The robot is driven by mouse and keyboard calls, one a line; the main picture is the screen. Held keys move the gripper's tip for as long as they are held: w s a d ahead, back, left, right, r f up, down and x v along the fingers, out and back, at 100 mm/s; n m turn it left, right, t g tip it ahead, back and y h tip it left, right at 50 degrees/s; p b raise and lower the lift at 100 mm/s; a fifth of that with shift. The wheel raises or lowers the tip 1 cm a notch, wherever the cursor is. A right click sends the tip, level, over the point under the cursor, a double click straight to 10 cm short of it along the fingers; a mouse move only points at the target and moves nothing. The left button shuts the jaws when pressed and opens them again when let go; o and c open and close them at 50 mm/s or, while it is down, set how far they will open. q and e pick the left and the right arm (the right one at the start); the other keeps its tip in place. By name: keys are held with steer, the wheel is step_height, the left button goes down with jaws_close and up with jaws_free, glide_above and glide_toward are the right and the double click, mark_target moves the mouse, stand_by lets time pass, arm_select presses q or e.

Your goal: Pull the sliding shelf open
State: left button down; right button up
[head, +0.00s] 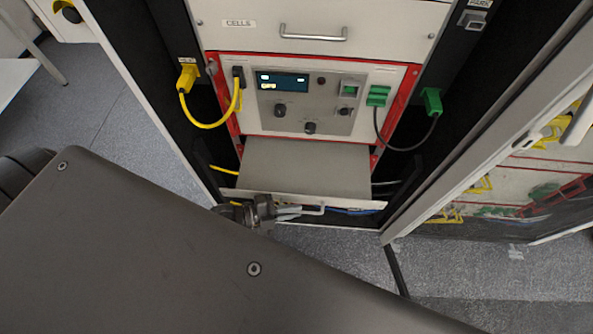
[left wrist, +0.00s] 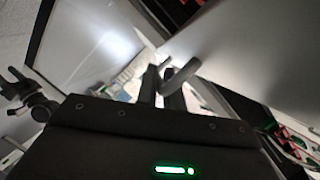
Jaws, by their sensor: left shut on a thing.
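The sliding shelf (head: 305,168) is a flat grey panel below the red-edged cycler unit. It sticks out of the cabinet toward me, with a pale front edge (head: 350,202). A bar handle (head: 312,211) is on that front edge. My left gripper (head: 275,212) is shut on the handle near its left end. In the left wrist view the gripper's fingers (left wrist: 162,88) close around the curved handle (left wrist: 182,75), with the shelf's underside or face filling the upper right. Part of the handle is hidden by the fingers. My right gripper is not seen.
The cycler unit (head: 320,100) has a small display, a yellow cable (head: 198,124) at left and a dark cable with green plugs (head: 433,100) at right. A drawer (head: 318,15) is above. An open glazed door (head: 480,125) stands at right. Floor in front is clear.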

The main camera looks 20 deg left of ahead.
arm_select(q)
steer(key=s+d, duration=0.3)
steer(key=s, duration=0.6)
steer(key=shift+s+d+p, duration=0.25)
steer(key=shift+s+p, duration=0.15)
steer(key=shift+p, duration=0.05)
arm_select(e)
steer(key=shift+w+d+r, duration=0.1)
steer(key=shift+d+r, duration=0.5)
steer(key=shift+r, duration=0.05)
arm_select(q)
steer(key=c, duration=1.5)
jaws_free()
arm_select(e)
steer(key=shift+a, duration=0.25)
arm_select(q)
steer(key=b+v, duration=0.1)
steer(key=v, duration=1)
steer(key=shift+w+b, duration=0.1)
steer(key=shift+b, duration=0.3)
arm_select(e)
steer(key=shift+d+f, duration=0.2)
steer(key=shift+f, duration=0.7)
